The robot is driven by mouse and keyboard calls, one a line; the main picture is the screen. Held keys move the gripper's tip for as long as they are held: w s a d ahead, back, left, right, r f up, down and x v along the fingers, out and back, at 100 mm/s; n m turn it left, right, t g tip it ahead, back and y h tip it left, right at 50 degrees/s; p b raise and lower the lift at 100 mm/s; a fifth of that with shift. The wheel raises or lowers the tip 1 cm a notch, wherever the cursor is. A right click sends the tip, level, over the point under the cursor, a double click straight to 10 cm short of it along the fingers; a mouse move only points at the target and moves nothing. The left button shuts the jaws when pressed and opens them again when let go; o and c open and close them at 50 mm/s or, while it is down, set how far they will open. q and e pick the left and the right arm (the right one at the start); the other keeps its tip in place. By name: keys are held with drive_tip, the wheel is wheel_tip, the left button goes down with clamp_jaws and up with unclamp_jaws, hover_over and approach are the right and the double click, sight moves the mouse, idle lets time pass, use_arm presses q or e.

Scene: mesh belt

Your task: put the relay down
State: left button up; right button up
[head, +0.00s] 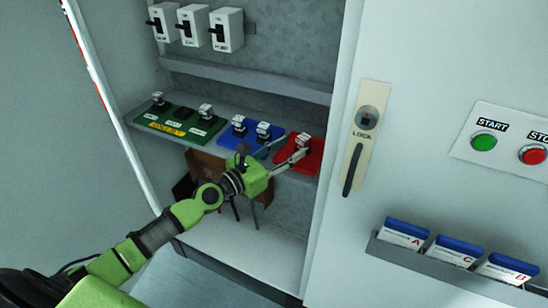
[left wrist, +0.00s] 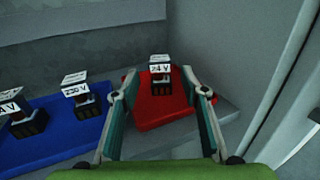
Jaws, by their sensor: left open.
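A relay (left wrist: 160,67) with a white label ending in "4 V" stands upright on the red mat (left wrist: 150,112). In the head view this relay (head: 303,140) is on the red mat (head: 312,158) at the right end of the shelf. My left gripper (head: 287,152) reaches in from the left, its fingers pointing at the relay. In the left wrist view the left gripper (left wrist: 159,78) is open, with one finger on each side of the relay and visible gaps to it. My right gripper is out of view.
Two relays (head: 239,127) (head: 263,130) stand on the blue mat (head: 230,140). A green mat (head: 160,127) farther left holds more. Three switches (head: 195,28) hang above. The cabinet door at right carries a lock handle (head: 353,170), START (head: 484,142) and STOP (head: 533,155) buttons, and a card rack (head: 430,269).

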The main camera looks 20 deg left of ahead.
use_arm(q)
drive_tip(key=v, duration=0.2)
drive_tip(key=b+v, duration=0.1)
drive_tip(key=v, duration=0.1)
drive_tip(key=shift+s+a+f, duration=0.15)
drive_tip(key=shift+s+f, duration=0.05)
drive_tip(key=shift+s, duration=0.1)
drive_tip(key=shift+s+a+r, duration=0.2)
drive_tip(key=shift+s+a, duration=0.1)
drive_tip(key=shift+s, duration=0.3)
